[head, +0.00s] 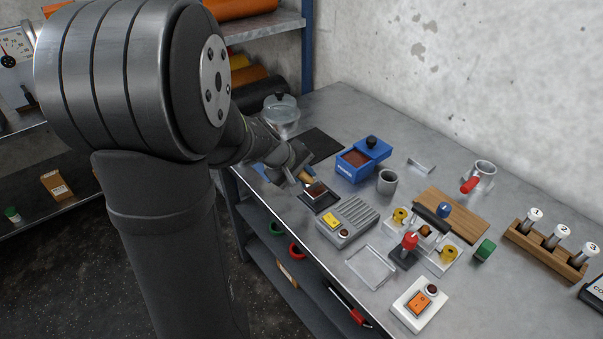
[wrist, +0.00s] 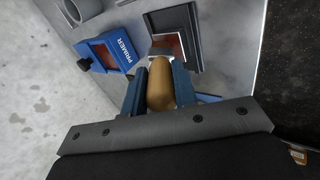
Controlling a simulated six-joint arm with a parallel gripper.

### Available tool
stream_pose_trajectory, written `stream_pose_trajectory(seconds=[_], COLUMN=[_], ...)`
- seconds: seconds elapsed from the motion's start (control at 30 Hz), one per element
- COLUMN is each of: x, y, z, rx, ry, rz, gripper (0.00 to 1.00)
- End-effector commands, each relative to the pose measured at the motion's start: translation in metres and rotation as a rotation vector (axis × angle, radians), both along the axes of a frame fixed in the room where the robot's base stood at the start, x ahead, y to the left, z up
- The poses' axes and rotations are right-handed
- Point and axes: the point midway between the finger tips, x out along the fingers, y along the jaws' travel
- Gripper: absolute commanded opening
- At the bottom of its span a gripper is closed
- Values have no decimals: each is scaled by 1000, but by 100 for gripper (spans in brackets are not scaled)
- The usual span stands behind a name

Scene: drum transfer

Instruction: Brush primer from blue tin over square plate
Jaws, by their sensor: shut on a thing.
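My gripper (head: 300,174) is shut on the brush, holding its tan wooden handle (wrist: 160,85) between the two blue fingers in the wrist view. The brush's silver ferrule points at the square plate (wrist: 179,43), which has a reddish-brown face and sits on a dark base (wrist: 193,19). In the head view the plate (head: 316,189) lies just below the gripper, near the bench's front edge. The bristles are hidden, so I cannot tell whether they touch it. The blue tin (head: 363,160), lettered PRIMER in the wrist view (wrist: 107,54), stands open behind and right, with brown-red contents.
A grey cup (head: 387,182) is beside the tin. A dark mat (head: 318,144) and a glass-like lidded vessel (head: 281,113) lie farther back. A clear tray (head: 371,267) is at the front.

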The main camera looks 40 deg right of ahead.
Motion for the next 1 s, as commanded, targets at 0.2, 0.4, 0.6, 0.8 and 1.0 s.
stream_pose_trajectory(seconds=[0.2,0.4,0.6,0.8,1.0], x=[21,33,32,32,32], y=[0,0,1,1,0], z=[0,6,32,50,68], rx=[1,0,1,1,1], ry=[0,-1,-2,-1,-2], rz=[2,0,0,0,1], gripper=[3,3,3,3,3])
